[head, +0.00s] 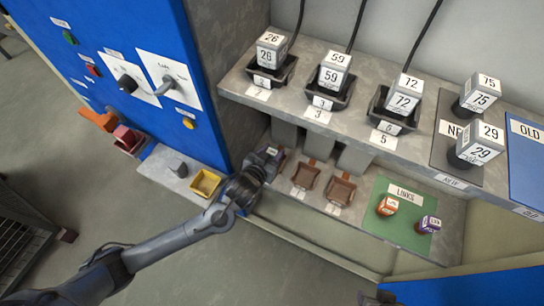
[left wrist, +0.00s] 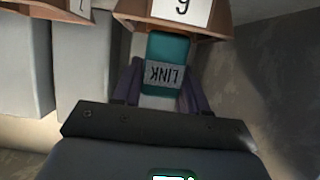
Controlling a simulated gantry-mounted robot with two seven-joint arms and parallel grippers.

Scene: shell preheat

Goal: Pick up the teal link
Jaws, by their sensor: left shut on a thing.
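The teal link (left wrist: 167,62) shows in the left wrist view, with an upside-down LINK label on its face. My left gripper (left wrist: 163,88) is shut on it, one dark finger on each side. A brown tray (left wrist: 210,32) with a white number label is just beyond the link; I cannot tell if they touch. In the head view my left gripper (head: 268,158) reaches the left end of the row of small brown trays under the shelf, and I cannot make out the link there. My right gripper is not in view.
A green LINKS mat (head: 386,228) holds an orange link (head: 387,206) and a purple link (head: 429,223). Brown trays (head: 339,190) stand right of my gripper. The grey shelf (head: 235,80) with numbered blocks overhangs them. A blue panel (head: 135,40) and a yellow tray (head: 206,183) are at left.

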